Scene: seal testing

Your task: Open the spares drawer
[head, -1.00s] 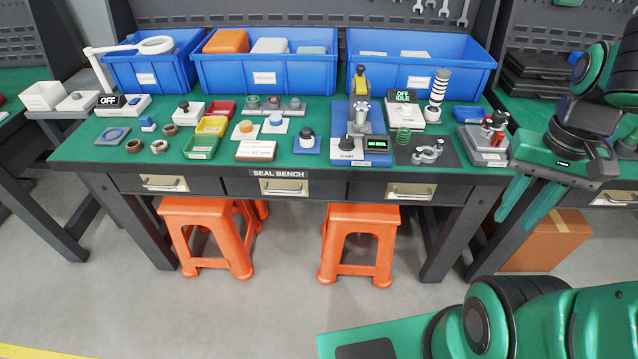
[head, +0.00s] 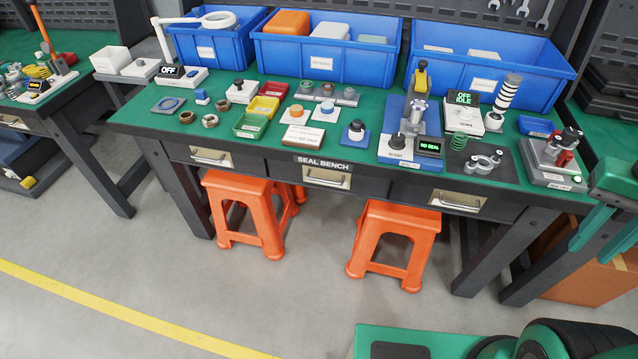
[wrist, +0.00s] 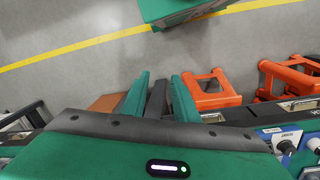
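The seal bench (head: 130,118) has three drawers under its front edge, each with a pale label and a metal handle: a left drawer (head: 178,153), a middle drawer (head: 286,172) and a right drawer (head: 412,191). All three look shut. Their labels are too small to read, so I cannot tell which is the spares drawer. My gripper (head: 597,232) is at the right edge of the head view, in front of the bench's right end, touching no drawer. In the wrist view my gripper (wrist: 160,98) has its two green fingers apart, with nothing held between them.
A cardboard box (head: 585,268) is on the floor by the right legs. Blue bins (head: 330,85) and small parts cover the bench top. The grey floor in front is clear, with a yellow line (head: 110,305).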

